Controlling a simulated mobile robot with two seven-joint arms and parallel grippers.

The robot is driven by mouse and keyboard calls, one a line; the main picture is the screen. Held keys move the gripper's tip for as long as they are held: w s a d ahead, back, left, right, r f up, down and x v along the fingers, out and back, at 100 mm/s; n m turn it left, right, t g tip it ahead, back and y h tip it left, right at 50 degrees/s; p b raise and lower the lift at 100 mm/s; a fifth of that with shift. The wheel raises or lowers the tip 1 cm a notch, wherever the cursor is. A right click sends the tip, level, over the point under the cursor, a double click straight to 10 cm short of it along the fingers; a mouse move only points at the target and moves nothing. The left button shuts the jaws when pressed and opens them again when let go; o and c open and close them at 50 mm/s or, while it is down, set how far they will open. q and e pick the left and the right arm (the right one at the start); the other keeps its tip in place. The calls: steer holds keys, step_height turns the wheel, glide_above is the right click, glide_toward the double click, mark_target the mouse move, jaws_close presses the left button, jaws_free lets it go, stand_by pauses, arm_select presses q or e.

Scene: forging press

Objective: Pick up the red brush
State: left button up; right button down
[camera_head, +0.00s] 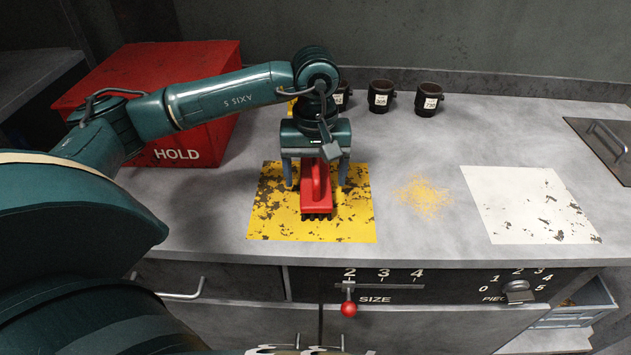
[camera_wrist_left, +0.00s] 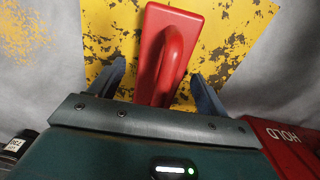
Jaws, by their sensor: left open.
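The red brush (camera_head: 316,190) lies on the worn yellow square (camera_head: 355,222) on the grey counter, its handle loop on top and dark bristles at its front edge. My left gripper (camera_head: 315,180) is above the rear part of the brush, fingers pointing down, one on each side of it. In the left wrist view the brush (camera_wrist_left: 168,50) lies between the two open fingers (camera_wrist_left: 160,85), with a gap on both sides. The fingers do not appear to touch it. My right gripper is in neither view.
A red box marked HOLD (camera_head: 185,125) stands at the left, under my left arm. Dark labelled cups (camera_head: 381,97) stand at the back. Yellow powder (camera_head: 424,195) lies right of the yellow square, then a worn white square (camera_head: 520,200). A red-knobbed SIZE lever (camera_head: 348,308) is on the front panel.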

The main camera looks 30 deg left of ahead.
mark_target(316, 162)
arm_select(q)
steer(key=shift+c, duration=0.5)
steer(key=c, duration=1.1)
step_height(316, 162, up, 10)
steer(key=o, duration=0.6)
steer(key=shift+c, duration=0.2)
steer(key=c, duration=0.3)
steer(key=shift+d, duration=0.1)
steer(key=shift+c, duration=0.2)
